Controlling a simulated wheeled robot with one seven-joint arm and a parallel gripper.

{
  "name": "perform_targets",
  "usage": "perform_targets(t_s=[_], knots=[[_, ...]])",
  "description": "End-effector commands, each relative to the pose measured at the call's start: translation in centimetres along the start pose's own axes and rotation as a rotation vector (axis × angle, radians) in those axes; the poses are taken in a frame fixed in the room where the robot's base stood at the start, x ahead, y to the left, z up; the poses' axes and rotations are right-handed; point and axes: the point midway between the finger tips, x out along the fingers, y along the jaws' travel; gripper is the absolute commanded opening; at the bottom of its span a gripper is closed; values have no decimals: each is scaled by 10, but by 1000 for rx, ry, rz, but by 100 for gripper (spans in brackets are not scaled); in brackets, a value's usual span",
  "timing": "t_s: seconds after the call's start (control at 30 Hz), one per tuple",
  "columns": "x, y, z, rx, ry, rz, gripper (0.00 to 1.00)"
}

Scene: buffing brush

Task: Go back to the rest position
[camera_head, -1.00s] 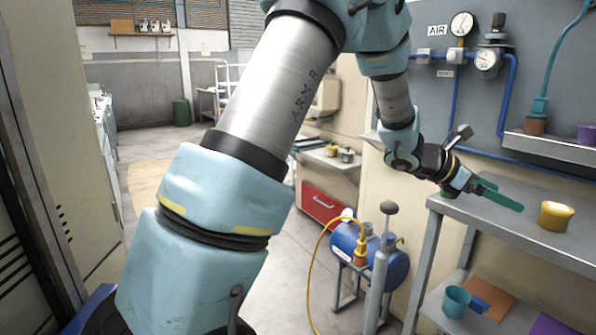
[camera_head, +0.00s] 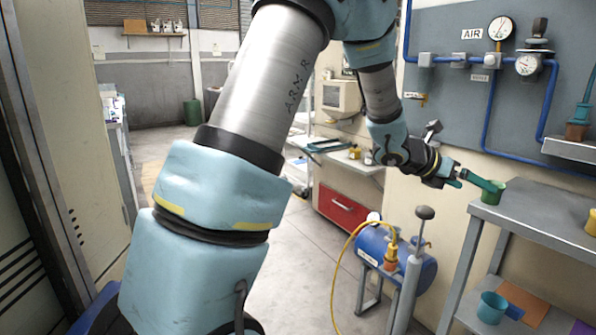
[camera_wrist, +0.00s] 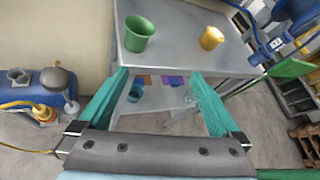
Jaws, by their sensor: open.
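My gripper (camera_head: 482,182) is open, with long green fingers, at the end of my outstretched arm in the head view. In the wrist view my gripper (camera_wrist: 158,75) has its fingers wide apart with nothing between them. A green cup (camera_head: 494,193) stands on the grey metal bench, close by the fingertips in the head view. In the wrist view the green cup (camera_wrist: 139,36) is beyond the fingers, near the bench's left end. A yellow cup (camera_wrist: 211,38) stands to its right; only its edge shows in the head view (camera_head: 592,222).
The metal bench (camera_head: 537,212) has a lower shelf holding a blue cup (camera_head: 491,307) and coloured sheets. A blue compressor tank (camera_head: 400,262) with a yellow hose stands left of it. Blue pipes (camera_head: 490,115) and gauges line the wall behind. Open floor lies at the left.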

Motion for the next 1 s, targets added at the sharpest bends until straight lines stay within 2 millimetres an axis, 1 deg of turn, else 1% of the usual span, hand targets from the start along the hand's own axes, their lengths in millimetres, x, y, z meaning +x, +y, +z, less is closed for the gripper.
perform_targets(t_s=[0.03, 0.17, 0.27, 0.3, 0.37, 0.4, 0.47, 0.5, 0.57, 0.6, 0.67, 0.7, 0.77, 0.8, 0.83, 0.9, 1.0], knots=[[-10, 12, 3, -74, -6, 45, 100], [-39, 46, 3, -327, -30, 182, 100], [-71, 77, -2, -582, -72, 313, 100], [-88, 91, -6, -706, -99, 375, 100], [-119, 112, -15, -926, -155, 479, 100], [-142, 125, -24, -1089, -204, 553, 100], [-179, 140, -40, -1344, -293, 662, 100], [-203, 147, -53, -1515, -362, 731, 100], [-239, 152, -74, -1768, -479, 828, 100], [-262, 152, -90, -1935, -565, 891, 100], [-294, 147, -113, -2180, -711, 977, 100], [-314, 140, -128, -2339, -818, 1029, 100], [-341, 127, -150, -2562, -987, 1100, 100], [-355, 116, -164, -2695, -1101, 1141, 100], [-364, 108, -173, 2608, 1111, -1092, 100], [-381, 88, -190, 2378, 1103, -977, 100], [-394, 65, -206, 2138, 1085, -863, 100]])
